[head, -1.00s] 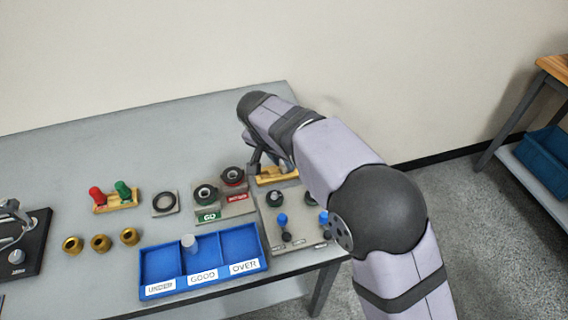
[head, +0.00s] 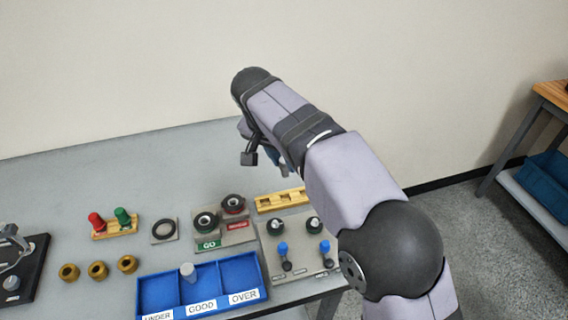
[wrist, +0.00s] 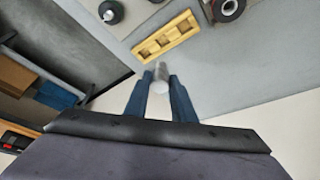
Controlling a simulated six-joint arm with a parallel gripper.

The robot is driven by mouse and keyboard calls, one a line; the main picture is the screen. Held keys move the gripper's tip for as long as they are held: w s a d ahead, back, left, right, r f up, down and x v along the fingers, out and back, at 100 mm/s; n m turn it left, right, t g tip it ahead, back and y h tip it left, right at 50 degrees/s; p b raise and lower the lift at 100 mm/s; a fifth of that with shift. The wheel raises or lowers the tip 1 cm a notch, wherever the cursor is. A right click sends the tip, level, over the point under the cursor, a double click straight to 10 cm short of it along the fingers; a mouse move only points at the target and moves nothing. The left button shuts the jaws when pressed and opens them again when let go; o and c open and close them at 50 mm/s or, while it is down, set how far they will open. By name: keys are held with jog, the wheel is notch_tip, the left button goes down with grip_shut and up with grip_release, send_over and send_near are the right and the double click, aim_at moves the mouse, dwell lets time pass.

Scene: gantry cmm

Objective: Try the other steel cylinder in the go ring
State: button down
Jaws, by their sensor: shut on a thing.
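My gripper (wrist: 160,88) is shut on a steel cylinder (wrist: 161,76), held between the blue fingers above the bench in the wrist view. In the head view my gripper (head: 249,158) is raised over the back of the bench, and the cylinder cannot be made out. The go ring (head: 205,221) sits on the grey block by the green GO label. A dark ring with a red label (head: 233,204) sits to its right. The other steel cylinder (head: 188,270) stands in the GOOD compartment of the blue tray (head: 250,269).
A wooden rack (head: 280,200) lies below my gripper; it also shows in the wrist view (wrist: 166,38). Brass rings (head: 98,270), red and green plug gauges (head: 110,221) and a flat ring (head: 164,230) are at left.

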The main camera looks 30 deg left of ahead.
jog(key=s+a+r+n+p, duration=0.1)
jog(key=s+a+r+p, duration=0.15)
jog(key=s+p, duration=0.25)
jog(key=s+a+r+n+p, duration=0.1)
jog(key=s+a+r+p, duration=0.1)
jog(key=s+r+p, duration=0.25)
jog(key=s+a+f+n+g+y+p, duration=0.2)
jog(key=s+a+f+n+y, duration=0.2)
jog(key=n, duration=0.6)
jog(key=s+a+f, duration=0.2)
jog(key=s+a, duration=0.1)
jog(key=shift+s+a, duration=0.25)
jog(key=shift+s, duration=0.05)
jog(key=shift+f, duration=0.15)
notch_tip(320, 180, down, 6)
jog(key=b, duration=0.4)
jog(key=shift+b, duration=0.35)
